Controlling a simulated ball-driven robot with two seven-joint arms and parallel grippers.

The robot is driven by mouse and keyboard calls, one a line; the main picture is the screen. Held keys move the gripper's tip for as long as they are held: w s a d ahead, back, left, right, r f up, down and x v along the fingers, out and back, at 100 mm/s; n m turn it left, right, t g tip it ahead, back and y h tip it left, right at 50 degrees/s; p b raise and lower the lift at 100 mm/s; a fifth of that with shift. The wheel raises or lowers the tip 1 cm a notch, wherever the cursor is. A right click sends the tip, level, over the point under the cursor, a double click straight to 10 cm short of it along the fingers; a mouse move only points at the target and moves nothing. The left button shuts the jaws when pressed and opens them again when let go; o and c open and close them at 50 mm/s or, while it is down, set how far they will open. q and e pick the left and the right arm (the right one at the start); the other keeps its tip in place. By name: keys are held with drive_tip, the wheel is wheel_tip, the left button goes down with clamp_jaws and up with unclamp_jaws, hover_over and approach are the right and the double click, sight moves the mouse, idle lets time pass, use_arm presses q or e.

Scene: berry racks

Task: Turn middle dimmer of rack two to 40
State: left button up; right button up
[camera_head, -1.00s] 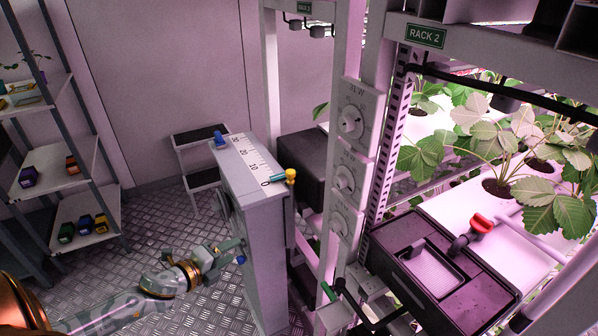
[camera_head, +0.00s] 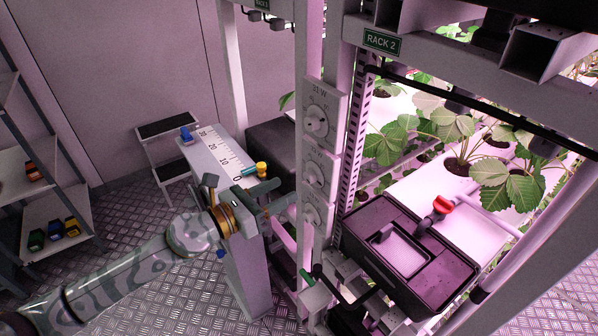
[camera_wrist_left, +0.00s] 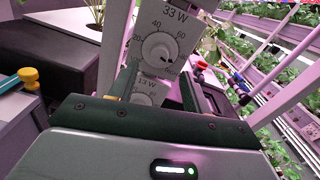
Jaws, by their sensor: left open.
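Three white dimmers are stacked on the rack two post: the upper dimmer (camera_head: 316,122), the middle dimmer (camera_head: 313,172) and the lower dimmer (camera_head: 311,213). Each has a round knob. My left gripper (camera_head: 274,199) is open and empty, just left of the lower part of the stack and apart from it. In the left wrist view a dial marked 33 W (camera_wrist_left: 158,49) shows 20, 40 and 60 around its knob. A dial marked 13 W (camera_wrist_left: 145,91) sits below it, between my fingers and partly hidden. The knob settings are too small to read surely. My right gripper is out of view.
A grey cabinet (camera_head: 208,158) with a ruler strip and a yellow-capped part (camera_head: 262,168) stands close behind my left arm. A black box (camera_head: 400,246) with a red-handled valve (camera_head: 443,204) is right of the post. Shelves (camera_head: 55,215) and a step stool (camera_head: 166,130) stand left.

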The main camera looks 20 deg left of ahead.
sight(306, 179)
use_arm(q)
drive_tip(key=x, duration=0.6)
drive_tip(key=shift+p, duration=0.35)
drive_tip(key=c, duration=1)
